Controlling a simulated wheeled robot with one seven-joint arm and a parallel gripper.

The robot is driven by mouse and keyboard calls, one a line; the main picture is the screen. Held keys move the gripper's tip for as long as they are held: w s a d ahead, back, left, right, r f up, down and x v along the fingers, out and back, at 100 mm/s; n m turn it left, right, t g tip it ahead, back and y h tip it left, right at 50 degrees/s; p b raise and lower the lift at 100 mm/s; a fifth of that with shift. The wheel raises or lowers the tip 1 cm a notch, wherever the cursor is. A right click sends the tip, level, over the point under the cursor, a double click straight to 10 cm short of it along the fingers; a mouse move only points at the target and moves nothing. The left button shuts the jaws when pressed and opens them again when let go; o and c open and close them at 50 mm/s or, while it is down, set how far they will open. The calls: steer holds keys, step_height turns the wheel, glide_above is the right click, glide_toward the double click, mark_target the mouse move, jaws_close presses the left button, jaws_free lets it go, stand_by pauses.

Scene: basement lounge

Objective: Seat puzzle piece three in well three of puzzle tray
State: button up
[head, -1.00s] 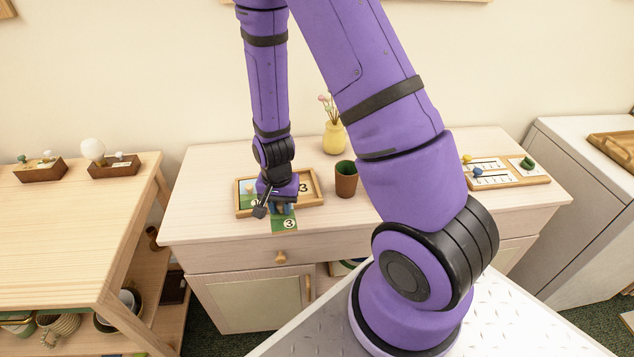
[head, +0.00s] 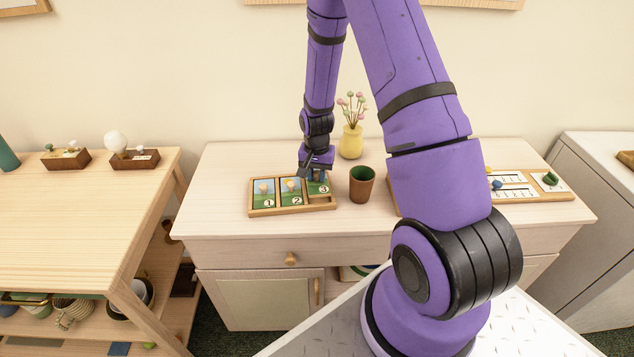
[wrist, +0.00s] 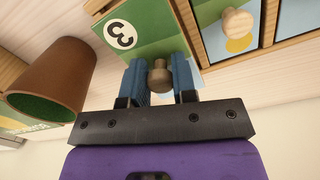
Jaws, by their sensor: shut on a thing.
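The puzzle tray (head: 278,211) is a wooden frame on the dresser. Its left and middle wells hold pieces one (head: 264,193) and two (head: 291,191). My gripper (head: 316,174) is over the right end of the tray, shut on the knob of puzzle piece three (head: 323,189). In the wrist view, the blue fingertips (wrist: 160,80) stand on both sides of the round wooden knob, and green piece three (wrist: 142,32) shows its white "3" disc. The piece lies over the right well, slightly turned against the frame and overlapping its rim. The gap beneath it is hard to judge.
A brown cup (head: 362,184) stands just right of the tray. A yellow vase with flowers (head: 351,141) is behind it. Another wooden board (head: 530,190) lies at the dresser's right. The dresser top left of the tray is clear.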

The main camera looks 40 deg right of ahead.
steer(key=shift+w+d+f, duration=0.1)
steer(key=shift+d+f, duration=0.05)
steer(key=shift+f, duration=1.6)
steer(key=shift+f, duration=0.1)
steer(key=o, duration=0.9)
step_height(320, 180, up, 12)
steer(key=shift+r, duration=0.1)
step_height(320, 180, up, 11)
steer(key=n+t, duration=0.1)
steer(key=n, duration=0.1)
glide_above(317, 179)
steer(key=s+a, duration=0.2)
steer(key=a, duration=0.1)
steer(key=s+a+r+n+t, duration=0.1)
steer(key=s+a+r, duration=0.1)
steer(key=r, duration=0.3)
steer(key=s+a+r+n, duration=0.1)
steer(key=s+a+r, duration=0.15)
steer(key=r, duration=0.25)
steer(key=s+a+r+n+t, duration=0.1)
steer(key=s+r, duration=0.3)
steer(key=s, duration=0.2)
steer(key=s+a+r+n+t, duration=0.1)
steer(key=s+a+r+n, duration=0.1)
steer(key=s, duration=0.5)
steer(key=s+a+r+n+t, duration=0.1)
steer(key=s+a+r+n, duration=0.1)
steer(key=s+r, duration=0.3)
steer(key=shift+s+r, duration=0.35)
steer(key=shift+s, duration=0.3)
